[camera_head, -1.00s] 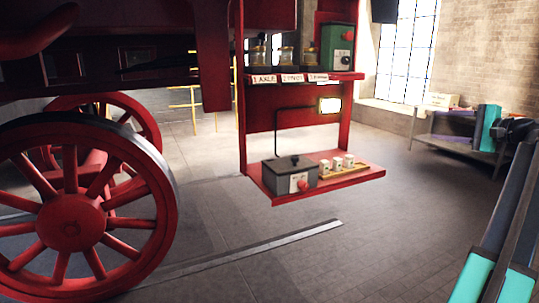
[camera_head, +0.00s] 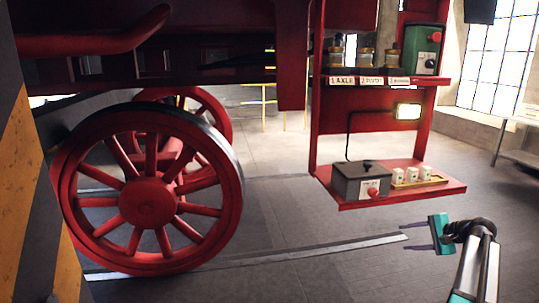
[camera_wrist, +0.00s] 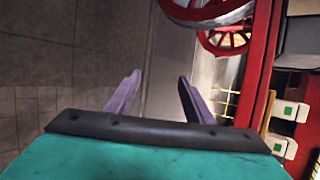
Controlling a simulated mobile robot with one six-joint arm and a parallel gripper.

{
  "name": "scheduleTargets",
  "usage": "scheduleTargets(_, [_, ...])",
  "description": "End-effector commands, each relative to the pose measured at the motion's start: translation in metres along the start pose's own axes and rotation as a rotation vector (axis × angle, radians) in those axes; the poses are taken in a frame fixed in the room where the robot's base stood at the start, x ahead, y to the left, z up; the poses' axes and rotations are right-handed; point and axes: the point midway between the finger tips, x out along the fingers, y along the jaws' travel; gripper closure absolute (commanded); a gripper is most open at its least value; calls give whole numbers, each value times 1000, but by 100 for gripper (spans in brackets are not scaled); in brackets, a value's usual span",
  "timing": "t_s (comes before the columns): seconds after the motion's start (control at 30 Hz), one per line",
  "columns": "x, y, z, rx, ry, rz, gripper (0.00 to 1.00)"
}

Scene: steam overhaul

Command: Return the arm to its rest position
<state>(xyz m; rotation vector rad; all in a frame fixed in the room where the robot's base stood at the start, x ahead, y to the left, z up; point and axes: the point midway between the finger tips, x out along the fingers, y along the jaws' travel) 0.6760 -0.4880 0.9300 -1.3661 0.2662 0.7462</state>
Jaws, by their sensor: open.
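My gripper (camera_head: 416,239) is at the lower right of the head view, on a teal and black wrist above the grey floor. Its two purple fingers point left and stand apart with nothing between them. In the wrist view the fingers (camera_wrist: 158,98) are spread in front of the teal housing, with bare floor between them. My gripper appears below and in front of the red shelf's lower board (camera_head: 400,199), touching nothing that I can see.
The red shelf holds a grey box (camera_head: 360,181) with a red knob, white blocks on a yellow tray (camera_head: 420,183), jars and a green box (camera_head: 424,48). A large red spoked wheel (camera_head: 150,203) stands left. A striped post (camera_head: 38,180) is at the left edge. Floor is clear at centre.

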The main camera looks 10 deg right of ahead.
Motion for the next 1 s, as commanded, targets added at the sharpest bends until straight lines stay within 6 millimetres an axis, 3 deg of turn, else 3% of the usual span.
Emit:
scheduleTargets(0.03, [22, 16, 14, -11, -19, 32, 52])
scheduleTargets(0.2, [83, 63, 50, -55, -67, 135, 52])
scheduleTargets(0.5, [171, 155, 127, -158, -163, 325, 52])
scheduleTargets(0.8, [230, 256, 210, -293, -271, 519, 52])
scheduleTargets(1.0, [250, 324, 264, -397, -348, 646, 52])
